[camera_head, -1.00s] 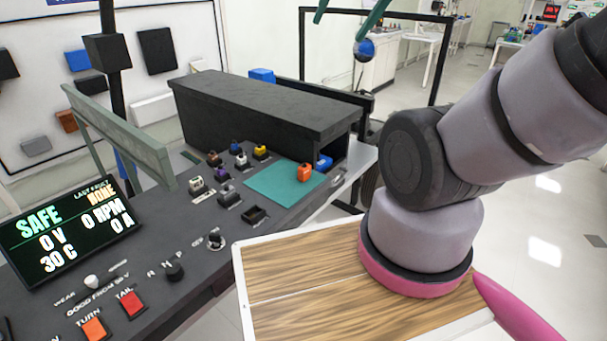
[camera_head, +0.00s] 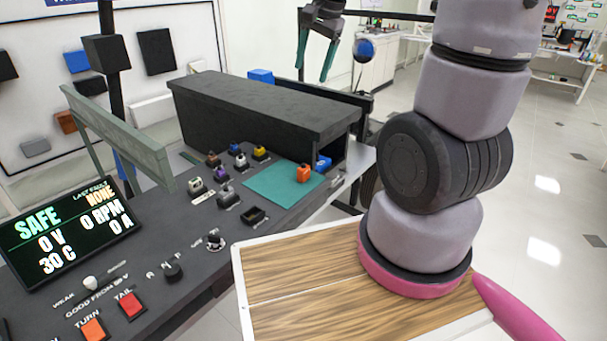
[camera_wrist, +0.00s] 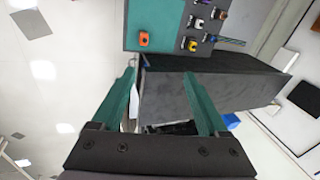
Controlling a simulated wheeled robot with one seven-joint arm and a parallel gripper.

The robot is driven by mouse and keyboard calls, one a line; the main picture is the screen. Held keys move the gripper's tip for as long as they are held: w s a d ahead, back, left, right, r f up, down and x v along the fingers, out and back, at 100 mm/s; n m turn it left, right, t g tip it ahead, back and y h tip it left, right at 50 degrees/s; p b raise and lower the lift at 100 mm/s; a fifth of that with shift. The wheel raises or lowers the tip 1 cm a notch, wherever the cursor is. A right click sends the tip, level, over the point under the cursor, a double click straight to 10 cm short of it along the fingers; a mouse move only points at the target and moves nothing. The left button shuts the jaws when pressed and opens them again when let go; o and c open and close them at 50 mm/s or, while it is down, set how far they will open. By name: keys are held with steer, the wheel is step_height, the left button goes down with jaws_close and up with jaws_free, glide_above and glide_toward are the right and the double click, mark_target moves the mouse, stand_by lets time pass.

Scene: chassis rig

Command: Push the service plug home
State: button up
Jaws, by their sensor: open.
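An orange block with a dark top (camera_head: 304,173), which looks like the service plug, sits at the right end of the teal mat. It also shows in the wrist view (camera_wrist: 144,39). A blue block (camera_head: 323,163) is at the open end of the long black housing (camera_head: 265,105); I cannot tell if it is a plug or how far in it sits. My gripper (camera_head: 315,68) is open and empty, high behind the housing, with its green fingers pointing down. In the wrist view its fingers (camera_wrist: 160,78) spread over the housing, apart from the orange block.
Small coloured plugs (camera_head: 240,160) stand on the dark bench left of the teal mat (camera_head: 268,190). A green-grey rail (camera_head: 120,135) rises over the bench's left side. A display (camera_head: 70,225) reads SAFE, 0 V. Red and orange buttons (camera_head: 130,304) are in front.

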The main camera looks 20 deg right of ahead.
steer(key=w+f+m+g+h, duration=0.15)
steer(key=w+f+m, duration=0.4)
steer(key=f, duration=0.95)
steer(key=g, duration=0.2)
glide_above(303, 164)
step_height(303, 164, down, 13)
steer(key=shift+r, duration=0.1)
steer(key=shift+f, duration=3)
jaws_close()
